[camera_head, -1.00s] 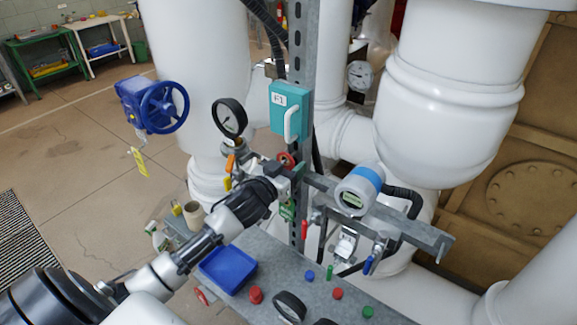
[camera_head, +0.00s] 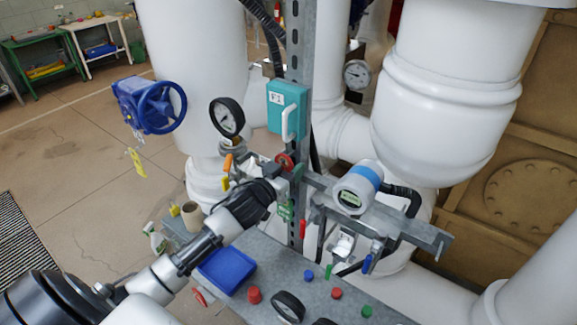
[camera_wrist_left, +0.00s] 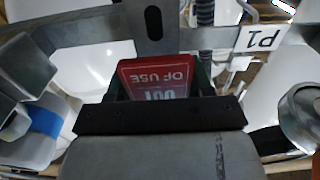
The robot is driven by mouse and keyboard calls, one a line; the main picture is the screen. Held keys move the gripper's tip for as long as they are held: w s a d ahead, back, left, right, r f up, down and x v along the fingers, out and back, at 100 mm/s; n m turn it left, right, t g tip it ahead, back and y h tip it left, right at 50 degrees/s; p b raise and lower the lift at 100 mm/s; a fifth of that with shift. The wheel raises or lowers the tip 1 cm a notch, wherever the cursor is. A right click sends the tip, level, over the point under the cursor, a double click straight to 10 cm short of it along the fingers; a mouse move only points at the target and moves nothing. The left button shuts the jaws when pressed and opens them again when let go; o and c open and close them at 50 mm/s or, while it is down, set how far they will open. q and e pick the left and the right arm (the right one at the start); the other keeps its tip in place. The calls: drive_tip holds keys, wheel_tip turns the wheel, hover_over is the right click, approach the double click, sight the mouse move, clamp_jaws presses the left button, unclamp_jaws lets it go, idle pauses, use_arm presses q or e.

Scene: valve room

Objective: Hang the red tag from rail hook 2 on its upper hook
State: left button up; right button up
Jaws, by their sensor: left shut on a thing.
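My left gripper (camera_head: 284,178) reaches in from the lower left to the upright slotted post, close to the red round part there. In the left wrist view my left gripper (camera_wrist_left: 158,92) is shut on the red tag (camera_wrist_left: 155,78). In the head view I cannot clearly make out the held tag. A grey rail (camera_head: 400,219) runs right from the post. I cannot tell which hook is hook 2 or its upper hook. My right gripper is not in view.
A teal box (camera_head: 288,110) is on the post above the gripper. A pressure gauge (camera_head: 227,117) stands left of it. A white-and-blue instrument (camera_head: 358,187) sits by the rail. Below, a grey bench (camera_head: 318,293) carries a blue tray (camera_head: 228,270) and coloured knobs.

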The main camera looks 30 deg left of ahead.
use_arm(q)
drive_tip(key=o, duration=0.8)
drive_tip(key=shift+s+f, duration=0.1)
drive_tip(key=shift+s, duration=0.2)
drive_tip(key=s+b, duration=0.1)
drive_tip(key=s, duration=0.2)
drive_tip(key=s+b, duration=0.1)
drive_tip(key=s, duration=0.3)
drive_tip(key=s+a+b, duration=0.1)
drive_tip(key=s, duration=0.2)
drive_tip(key=shift+s, duration=0.15)
